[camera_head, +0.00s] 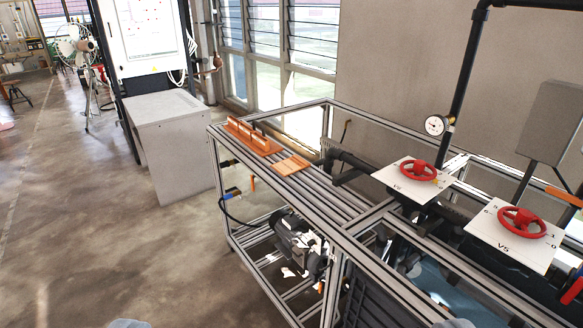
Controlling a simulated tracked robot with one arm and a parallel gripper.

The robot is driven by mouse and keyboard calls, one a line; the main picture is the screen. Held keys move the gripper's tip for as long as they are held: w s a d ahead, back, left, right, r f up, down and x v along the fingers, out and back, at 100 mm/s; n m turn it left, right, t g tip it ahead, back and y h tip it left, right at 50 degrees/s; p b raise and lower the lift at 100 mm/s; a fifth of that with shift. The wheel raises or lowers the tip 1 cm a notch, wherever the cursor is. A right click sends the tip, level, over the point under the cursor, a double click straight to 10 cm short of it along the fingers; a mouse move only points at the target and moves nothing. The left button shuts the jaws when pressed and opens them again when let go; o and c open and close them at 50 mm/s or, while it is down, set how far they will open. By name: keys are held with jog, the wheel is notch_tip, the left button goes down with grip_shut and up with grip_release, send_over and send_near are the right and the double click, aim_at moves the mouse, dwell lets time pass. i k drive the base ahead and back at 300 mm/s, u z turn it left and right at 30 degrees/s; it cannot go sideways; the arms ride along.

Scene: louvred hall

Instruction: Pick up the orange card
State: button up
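A flat orange card (292,165) lies on the slatted metal top of the frame bench (330,203), near its far left end. An orange holder (262,147) with upright parts stands just left of and behind the card. My gripper (291,323) shows only as two pale tips at the bottom edge, far apart, with nothing visible between them. It is well short of the card and not touching it. Most of the gripper is out of frame.
Two white plates with red handwheels (417,170) (521,222), a black pipe (468,75) and a gauge (436,125) rise from the bench's right part. A grey cabinet (170,140) stands beyond its left end. The floor (110,240) at left is clear.

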aim_at(285, 168)
jog(key=z, duration=0.05)
jog(key=k, duration=1.15)
jog(key=u, duration=0.55)
jog(key=i, duration=1.3)
jog(key=u, duration=0.6)
jog(key=i, duration=1.3)
jog(key=z, duration=0.55)
jog(key=i, duration=1.2)
jog(key=z, duration=1.2)
jog(key=i, duration=0.85)
jog(key=z, duration=0.55)
